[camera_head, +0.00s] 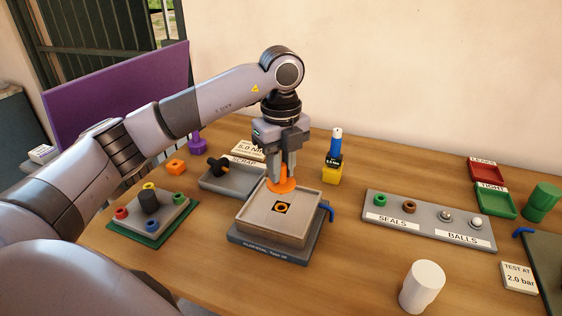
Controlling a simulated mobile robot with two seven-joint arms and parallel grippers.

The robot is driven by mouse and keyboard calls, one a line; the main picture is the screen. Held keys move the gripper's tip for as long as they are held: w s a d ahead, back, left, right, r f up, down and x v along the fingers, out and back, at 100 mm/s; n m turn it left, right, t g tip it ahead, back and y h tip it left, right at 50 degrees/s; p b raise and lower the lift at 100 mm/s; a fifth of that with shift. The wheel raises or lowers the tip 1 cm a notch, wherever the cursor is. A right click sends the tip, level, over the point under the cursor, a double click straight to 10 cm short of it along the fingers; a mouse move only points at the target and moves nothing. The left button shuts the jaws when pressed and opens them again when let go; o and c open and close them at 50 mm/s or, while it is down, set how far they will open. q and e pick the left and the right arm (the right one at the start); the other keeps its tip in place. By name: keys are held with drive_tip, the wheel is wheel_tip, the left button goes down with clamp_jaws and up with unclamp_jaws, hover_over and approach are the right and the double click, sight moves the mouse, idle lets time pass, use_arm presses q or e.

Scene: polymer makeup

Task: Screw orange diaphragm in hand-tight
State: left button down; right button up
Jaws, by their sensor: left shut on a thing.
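My left gripper (284,168) points straight down and is shut on the orange diaphragm (281,184). The diaphragm is a round orange disc at the back part of the beige block (270,231). Whether it touches the block or hovers just above it, I cannot tell. My right gripper is not in view.
A scrap tray (236,181) with a black part stands left of the block. Further left is a grey plate with coloured rings (150,214). A seals and balls rack (428,221) lies right, a white cylinder (421,287) front right. A blue-and-yellow tool (334,157) stands behind.

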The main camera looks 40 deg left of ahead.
sight(281, 190)
use_arm(q)
drive_tip(key=shift+f+b, duration=0.65)
drive_tip(key=shift+f, duration=0.75)
drive_tip(key=shift+p, duration=0.35)
idle(0.5)
drive_tip(key=shift+f+b, duration=1.1)
drive_tip(key=shift+f, duration=0.6)
drive_tip(key=c, duration=0.9)
unclamp_jaws()
drive_tip(key=shift+r, duration=0.1)
drive_tip(key=shift+r, duration=3.5)
